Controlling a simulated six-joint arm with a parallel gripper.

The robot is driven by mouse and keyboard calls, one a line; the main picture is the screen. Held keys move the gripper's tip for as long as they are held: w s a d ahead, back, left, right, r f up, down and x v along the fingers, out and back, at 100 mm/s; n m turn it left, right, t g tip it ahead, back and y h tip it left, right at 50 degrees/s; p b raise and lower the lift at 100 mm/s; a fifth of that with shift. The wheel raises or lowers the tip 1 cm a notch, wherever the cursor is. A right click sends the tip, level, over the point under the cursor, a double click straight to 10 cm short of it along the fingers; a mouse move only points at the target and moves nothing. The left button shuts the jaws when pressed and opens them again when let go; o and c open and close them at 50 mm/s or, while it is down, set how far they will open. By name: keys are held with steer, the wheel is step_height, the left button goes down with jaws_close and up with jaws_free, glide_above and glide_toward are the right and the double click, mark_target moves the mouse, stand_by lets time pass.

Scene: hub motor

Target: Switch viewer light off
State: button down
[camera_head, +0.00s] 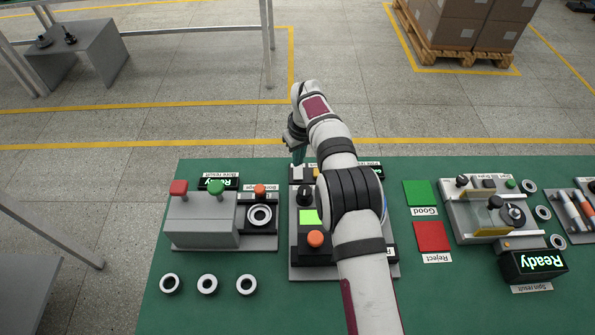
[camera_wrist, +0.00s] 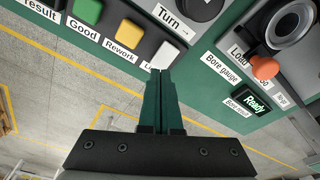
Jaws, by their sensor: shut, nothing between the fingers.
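The middle station (camera_head: 295,272) has a black dial, a bright green square panel (camera_head: 310,217) and an orange button. At its far edge, the wrist view shows a row of square buttons: green, yellow and white. The white button (camera_wrist: 154,51) stands beside a partly hidden label beginning "Li". I cannot tell whether it is lit. My gripper (camera_wrist: 160,73) is shut and empty, its dark green fingers pointing at the label and white button. It also shows at the far edge of the station in the head view (camera_head: 298,161). I cannot tell whether the tips touch anything.
The yellow "Rework" button (camera_wrist: 122,35) and green "Good" button (camera_wrist: 87,11) sit beside the white one. A black "Turn" dial (camera_wrist: 200,6) is close by. The bore gauge station (camera_head: 205,220) stands left, with an orange button (camera_wrist: 264,68). Green and red pads lie right.

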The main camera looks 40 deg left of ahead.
mark_target(298, 170)
steer(key=shift+f, duration=1.15)
stand_by(0.6)
steer(key=shift+r, duration=3.55)
steer(key=d+r+m, duration=0.5)
steer(key=d+r, duration=0.3)
steer(key=d, duration=0.5)
steer(key=d+r+m, duration=0.5)
steer(key=d+r, duration=0.2)
steer(key=d, duration=0.7)
steer(key=s+d+r+m, duration=0.2)
steer(key=s+d+m, duration=0.4)
steer(key=s+d, duration=0.6)
steer(key=s+d+f+m, duration=0.4)
steer(key=s+d, duration=0.1)
steer(key=s, duration=0.5)
steer(key=shift+d+f+m+g, duration=0.15)
steer(key=shift+m+g, duration=0.15)
steer(key=shift+s, duration=0.1)
